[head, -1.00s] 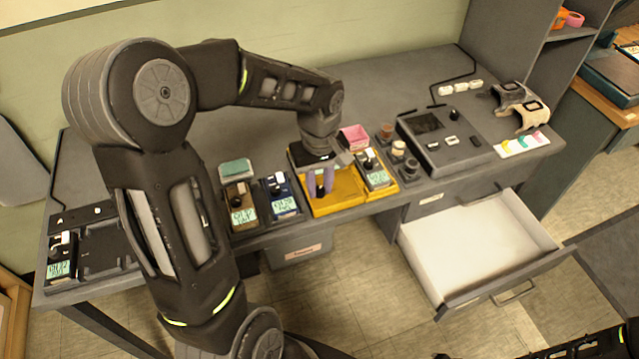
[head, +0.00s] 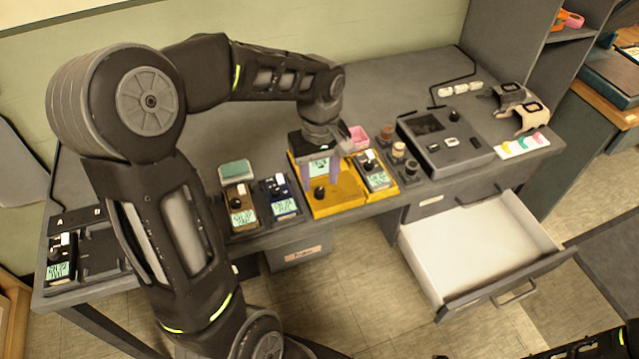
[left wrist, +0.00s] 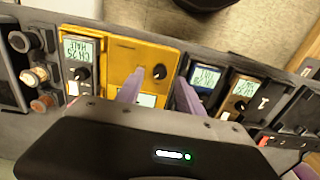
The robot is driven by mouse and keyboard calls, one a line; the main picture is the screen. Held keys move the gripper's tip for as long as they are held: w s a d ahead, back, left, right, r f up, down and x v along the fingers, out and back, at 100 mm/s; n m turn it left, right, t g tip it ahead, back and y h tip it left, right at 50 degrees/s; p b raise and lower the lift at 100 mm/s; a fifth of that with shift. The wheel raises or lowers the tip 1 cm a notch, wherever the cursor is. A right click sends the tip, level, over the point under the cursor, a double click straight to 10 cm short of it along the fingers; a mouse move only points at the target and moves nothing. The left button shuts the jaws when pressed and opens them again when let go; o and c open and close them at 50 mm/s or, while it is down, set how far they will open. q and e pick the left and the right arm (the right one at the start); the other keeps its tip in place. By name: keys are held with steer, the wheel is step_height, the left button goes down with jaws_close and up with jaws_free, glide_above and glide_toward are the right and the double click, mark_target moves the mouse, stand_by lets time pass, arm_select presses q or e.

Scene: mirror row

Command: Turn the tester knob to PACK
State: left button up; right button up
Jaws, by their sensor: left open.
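The yellow tester (head: 345,196) lies on the grey bench, with a black knob (head: 320,193) near its front left and a pale display behind the knob. The tester also shows in the left wrist view (left wrist: 124,56), with its knob (left wrist: 160,71). My left gripper (head: 320,184) is open above the tester, its two purple fingers apart and empty. In the left wrist view the knob lies between and just beyond the fingertips (left wrist: 159,78), apart from them. The knob's marks and pointer are too small to read.
Brown (head: 242,212) and blue (head: 282,199) meters stand left of the tester; another meter (head: 374,172) stands at its right. Several small round pots (head: 398,149) and a grey console (head: 445,145) are farther right. An open white drawer (head: 475,245) juts out at the front right.

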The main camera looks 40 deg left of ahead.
mark_target(319, 192)
arm_select(q)
step_height(319, 192, up, 5)
steer(key=shift+f, duration=0.15)
steer(key=shift+s, duration=0.1)
stand_by(0.5)
